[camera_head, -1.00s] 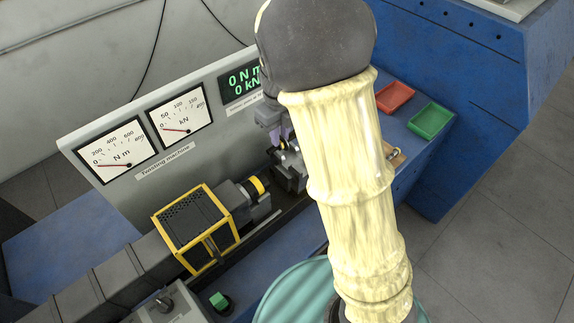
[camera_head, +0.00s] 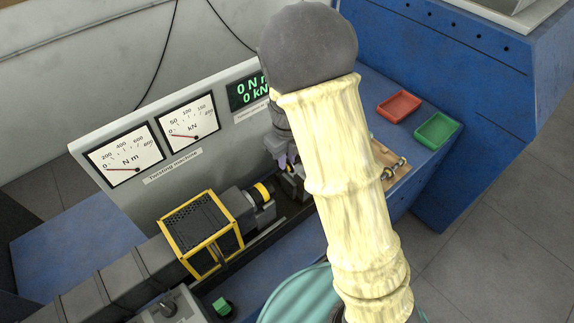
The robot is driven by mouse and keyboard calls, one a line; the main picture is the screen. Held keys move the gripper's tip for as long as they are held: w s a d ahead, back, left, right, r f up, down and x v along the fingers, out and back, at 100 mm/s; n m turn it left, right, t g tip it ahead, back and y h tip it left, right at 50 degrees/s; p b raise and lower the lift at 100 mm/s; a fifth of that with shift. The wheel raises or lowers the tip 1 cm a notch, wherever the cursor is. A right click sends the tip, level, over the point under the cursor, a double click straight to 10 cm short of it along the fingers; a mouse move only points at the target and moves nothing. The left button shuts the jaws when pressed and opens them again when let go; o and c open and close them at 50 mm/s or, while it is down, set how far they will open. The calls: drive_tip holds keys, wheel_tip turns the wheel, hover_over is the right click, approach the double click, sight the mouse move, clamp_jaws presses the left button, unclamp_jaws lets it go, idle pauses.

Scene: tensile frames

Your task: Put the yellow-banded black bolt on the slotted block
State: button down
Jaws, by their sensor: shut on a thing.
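My gripper (camera_head: 284,163) shows only in part, at the back by the twisting machine, just left of my pale-sleeved arm. It is shut on a small dark piece that I take for the yellow-banded black bolt; its band and shape are too small and covered to make out. A tan block (camera_head: 397,172) lies to the right of my arm on the blue bench, with metal bolt-like parts on it. My arm hides its left part, and I cannot make out slots. My gripper is well to the left of this block.
The twisting machine's grey panel (camera_head: 205,142) with dials stands behind. A red tray (camera_head: 399,106) and a green tray (camera_head: 437,130) sit on the right.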

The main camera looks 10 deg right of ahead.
drive_tip(key=shift+f+p, duration=0.35)
drive_tip(key=shift+f, duration=1.45)
drive_tip(key=shift+f, duration=0.3)
drive_tip(key=c, duration=1.3)
unclamp_jaws()
drive_tip(key=shift+c, duration=0.2)
drive_tip(key=shift+r, duration=0.1)
wheel_tip(320, 180, up, 12)
drive_tip(key=b, duration=0.1)
drive_tip(key=shift+r, duration=0.2)
